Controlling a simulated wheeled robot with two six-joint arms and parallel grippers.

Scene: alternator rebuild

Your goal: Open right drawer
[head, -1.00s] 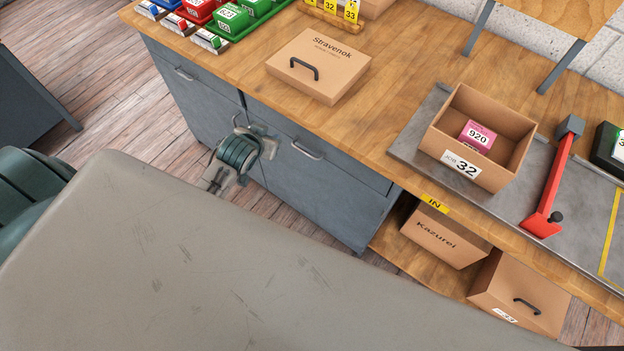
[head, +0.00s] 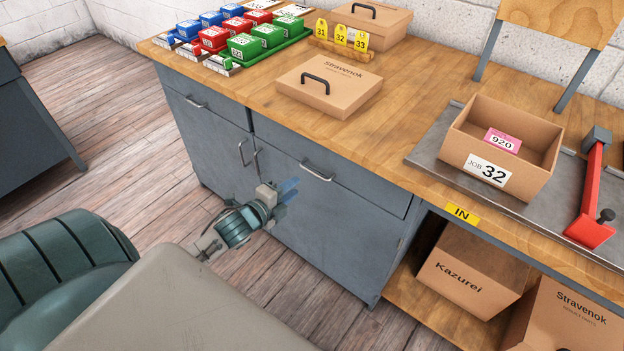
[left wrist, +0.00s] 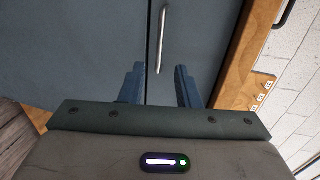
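The right drawer (head: 370,180) is the grey front under the worktop, right of the cabinet's upper dividing line, and it is shut. Its silver bar handle (head: 317,171) stands out in the head view. My left gripper (head: 287,194) is in front of the cabinet, left of and below that handle, with its blue fingers apart and empty. In the left wrist view the two fingers (left wrist: 159,86) are spread, and a silver handle (left wrist: 162,40) shows beyond them, lined up with the gap and apart from them. My right gripper is not in view.
The left drawer (head: 205,110) and the door handles (head: 255,160) are close by on the same cabinet. The wooden worktop (head: 420,85) above holds a Stravenok box (head: 335,95), coloured bins and a job box (head: 480,135). Open floor (head: 130,170) lies to the left.

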